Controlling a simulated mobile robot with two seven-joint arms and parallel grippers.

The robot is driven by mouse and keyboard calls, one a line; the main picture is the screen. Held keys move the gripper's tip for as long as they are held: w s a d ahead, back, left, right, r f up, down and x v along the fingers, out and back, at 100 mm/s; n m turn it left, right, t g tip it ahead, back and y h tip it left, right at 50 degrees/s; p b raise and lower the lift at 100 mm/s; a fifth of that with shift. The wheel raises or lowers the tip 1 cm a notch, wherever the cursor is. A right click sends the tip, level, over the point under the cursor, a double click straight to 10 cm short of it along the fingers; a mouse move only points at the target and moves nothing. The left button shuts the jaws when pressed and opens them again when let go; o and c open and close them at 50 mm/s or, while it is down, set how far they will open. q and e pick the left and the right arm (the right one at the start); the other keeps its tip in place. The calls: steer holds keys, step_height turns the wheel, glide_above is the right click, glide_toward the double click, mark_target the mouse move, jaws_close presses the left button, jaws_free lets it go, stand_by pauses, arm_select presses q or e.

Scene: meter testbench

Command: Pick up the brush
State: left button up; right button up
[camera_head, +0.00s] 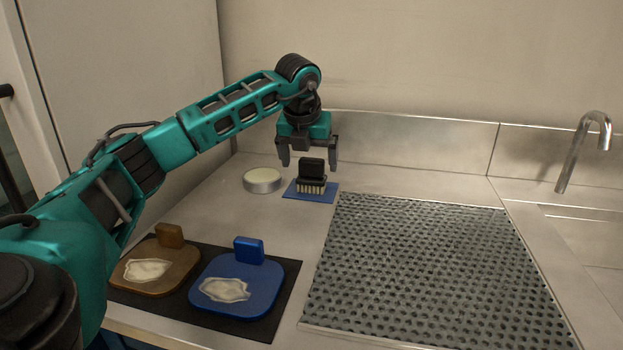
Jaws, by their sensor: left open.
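The brush (312,177) has a black block handle and pale bristles. It stands bristles down on a small blue mat (306,195) at the back of the counter. My left gripper (308,161) is open and points down, just above and around the top of the handle in the picture. Its two dark fingers show to the left and right of the handle. Whether they touch it I cannot tell. My right gripper is not in view.
A round tin (262,181) stands just left of the brush. A brown plate (183,262) and a blue plate (262,290), each with a whitish patch, lie on a black mat (283,310) in front. A perforated panel (430,270) and a tap (583,145) are to the right.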

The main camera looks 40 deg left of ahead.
mark_target(312, 173)
arm_select(q)
steer(key=x, duration=0.4)
steer(key=shift+d+f+b, duration=0.15)
steer(key=shift+f+b, duration=0.15)
steer(key=shift+b, duration=0.05)
steer(key=shift+c, duration=0.2)
steer(key=c, duration=1)
